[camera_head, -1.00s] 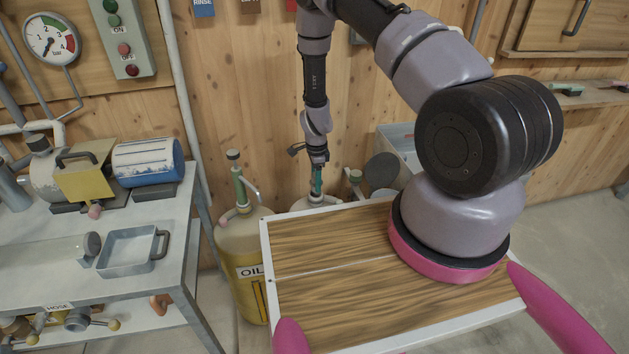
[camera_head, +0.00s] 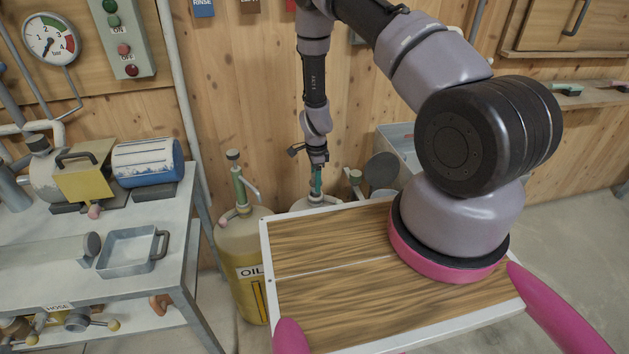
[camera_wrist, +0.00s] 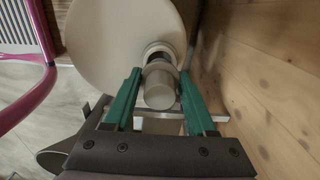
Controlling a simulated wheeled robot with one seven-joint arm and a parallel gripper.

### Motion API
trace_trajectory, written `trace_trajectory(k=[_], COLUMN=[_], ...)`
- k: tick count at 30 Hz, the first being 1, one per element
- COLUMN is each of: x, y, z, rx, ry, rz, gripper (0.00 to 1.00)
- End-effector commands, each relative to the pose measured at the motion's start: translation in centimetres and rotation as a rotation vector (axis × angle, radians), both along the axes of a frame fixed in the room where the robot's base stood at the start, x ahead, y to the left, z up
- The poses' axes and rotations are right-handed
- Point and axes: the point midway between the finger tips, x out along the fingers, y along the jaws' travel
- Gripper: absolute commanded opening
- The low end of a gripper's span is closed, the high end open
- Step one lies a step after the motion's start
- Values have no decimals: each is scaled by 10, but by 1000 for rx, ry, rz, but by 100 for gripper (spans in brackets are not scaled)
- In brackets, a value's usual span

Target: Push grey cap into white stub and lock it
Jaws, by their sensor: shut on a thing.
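The grey cap (camera_wrist: 158,88) is a round knob between the two green fingers of my gripper (camera_wrist: 158,100) in the wrist view. My gripper is shut on it. The cap sits over the neck at the top of a pale, rounded container (camera_wrist: 95,45). A ring shows around the neck just behind the cap. The white stub cannot be told apart there, and I cannot tell whether the cap is locked. In the head view my gripper (camera_head: 316,180) points down at the container top (camera_head: 318,202), behind the wooden board; the cap is too small to make out there.
A tan OIL container (camera_head: 243,245) with a green pump stands left of my gripper. The wooden board (camera_head: 330,270) hides the lower part of the gripped container. A grey bin (camera_head: 398,140) and a dark round disc (camera_head: 382,170) are to the right. The wooden wall is close behind.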

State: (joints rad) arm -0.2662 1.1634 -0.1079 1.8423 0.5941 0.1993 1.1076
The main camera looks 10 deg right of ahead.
Motion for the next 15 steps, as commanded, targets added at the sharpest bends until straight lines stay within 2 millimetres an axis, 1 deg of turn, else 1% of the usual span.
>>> trace_trajectory(k=[15], x=[0], y=[0], z=[-13], rx=[0], ry=[0], rz=[0], gripper=[0])
